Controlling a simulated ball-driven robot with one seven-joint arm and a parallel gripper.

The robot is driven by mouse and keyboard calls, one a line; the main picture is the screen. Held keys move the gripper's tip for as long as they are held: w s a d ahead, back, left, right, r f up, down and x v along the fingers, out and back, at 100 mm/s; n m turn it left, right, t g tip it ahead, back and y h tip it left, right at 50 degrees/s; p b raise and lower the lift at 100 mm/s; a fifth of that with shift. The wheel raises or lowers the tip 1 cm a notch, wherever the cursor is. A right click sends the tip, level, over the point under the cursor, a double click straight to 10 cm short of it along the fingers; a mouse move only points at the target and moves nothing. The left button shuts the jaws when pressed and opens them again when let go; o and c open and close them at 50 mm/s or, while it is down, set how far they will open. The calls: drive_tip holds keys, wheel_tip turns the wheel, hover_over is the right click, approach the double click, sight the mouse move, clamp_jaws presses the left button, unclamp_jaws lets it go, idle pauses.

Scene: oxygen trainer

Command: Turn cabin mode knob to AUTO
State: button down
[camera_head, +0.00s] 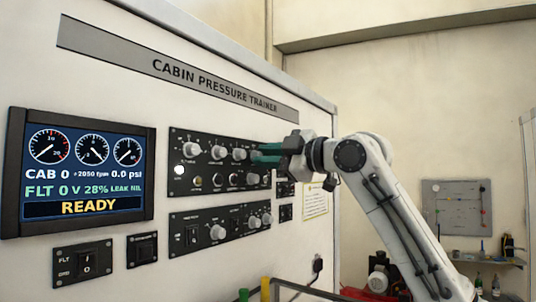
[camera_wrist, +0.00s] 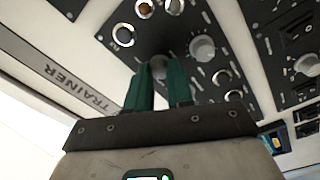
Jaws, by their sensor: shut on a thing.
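The upper black control panel (camera_head: 212,194) is on the white trainer wall, with a row of light grey knobs along its top. My gripper (camera_head: 256,153) reaches in from the right to the right end of that row. In the wrist view, the two green fingers of my gripper (camera_wrist: 160,72) are shut on a grey knob (camera_wrist: 158,63). Its far part shows between the fingertips; its pointer and setting cannot be made out. The labels are too small to read, so I cannot confirm that this is the cabin mode knob.
A neighbouring grey knob (camera_wrist: 202,48) stands close beside the fingers. The lower panel (camera_head: 205,232) carries more knobs below my gripper. A display (camera_head: 78,165) reading READY is at the left. A yellow post (camera_head: 265,287) stands at the bottom.

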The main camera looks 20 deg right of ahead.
drive_tip(key=n, duration=0.4)
drive_tip(key=shift+f+n, duration=0.1)
drive_tip(key=shift+n, duration=0.3)
idle(0.4)
drive_tip(key=c, duration=1)
unclamp_jaws()
drive_tip(key=b+v, duration=0.3)
drive_tip(key=v, duration=0.7)
drive_tip(key=shift+s+d+b, duration=0.25)
drive_tip(key=shift+s+b, duration=0.05)
drive_tip(key=shift+b, duration=0.1)
